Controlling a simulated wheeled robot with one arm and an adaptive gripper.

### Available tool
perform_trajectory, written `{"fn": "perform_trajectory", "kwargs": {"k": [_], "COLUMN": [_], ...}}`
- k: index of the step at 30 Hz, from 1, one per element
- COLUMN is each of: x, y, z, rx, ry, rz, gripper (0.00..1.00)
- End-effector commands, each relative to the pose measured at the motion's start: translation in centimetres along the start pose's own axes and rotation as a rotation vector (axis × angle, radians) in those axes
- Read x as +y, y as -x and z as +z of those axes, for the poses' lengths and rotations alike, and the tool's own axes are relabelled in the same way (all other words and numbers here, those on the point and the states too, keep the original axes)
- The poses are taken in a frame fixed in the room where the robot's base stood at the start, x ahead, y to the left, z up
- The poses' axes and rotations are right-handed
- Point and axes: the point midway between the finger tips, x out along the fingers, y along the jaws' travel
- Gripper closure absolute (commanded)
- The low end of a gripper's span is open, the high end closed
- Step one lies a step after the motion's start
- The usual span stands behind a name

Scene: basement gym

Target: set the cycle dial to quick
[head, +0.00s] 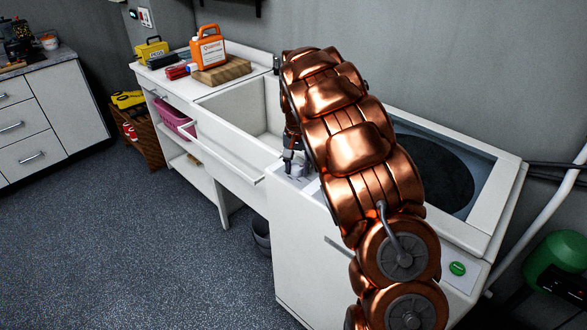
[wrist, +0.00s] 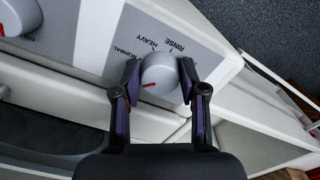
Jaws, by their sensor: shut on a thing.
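The cycle dial (wrist: 161,72) is a round pale grey knob on the washer's grey control panel (wrist: 205,45). In the wrist view the words RINSE, HEAVY and NORMAL show above it, tilted. Its red pointer mark is on its lower left side, away from these three words. No QUICK label is readable. My gripper (wrist: 158,82) is shut on the dial, one finger on each side. In the head view my gripper (head: 289,162) is at the panel, partly hidden by my copper arm.
A second knob (wrist: 20,15) with a red mark sits at the left of the wrist view. The washer (head: 315,265) has a dark round lid window (head: 435,172) and a green button (head: 457,268). A sink (head: 240,115) adjoins it; an orange jug (head: 208,48) stands beyond.

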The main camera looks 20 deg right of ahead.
Motion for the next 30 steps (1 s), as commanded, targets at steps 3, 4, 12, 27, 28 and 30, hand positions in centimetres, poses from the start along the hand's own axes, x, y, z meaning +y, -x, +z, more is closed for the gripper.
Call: {"fn": "perform_trajectory", "kwargs": {"k": [3, 4, 12, 27, 28, 30], "x": [0.33, 0.35, 0.42, 0.03, 0.02, 0.01], "y": [-0.05, -0.05, -0.05, 0.09, 0.20, 0.66], "z": [-0.08, -0.08, -0.12, 0.01, 0.01, 0.02], "rx": [0.000, 0.000, 0.001, 0.001, 0.001, 0.001], "ry": [-0.005, -0.005, -0.004, 0.000, 0.000, 0.001], "rz": [0.006, 0.006, 0.007, 0.003, 0.003, 0.003], "gripper": [0.93, 0.93, 0.52, 0.33, 0.33, 0.33]}}
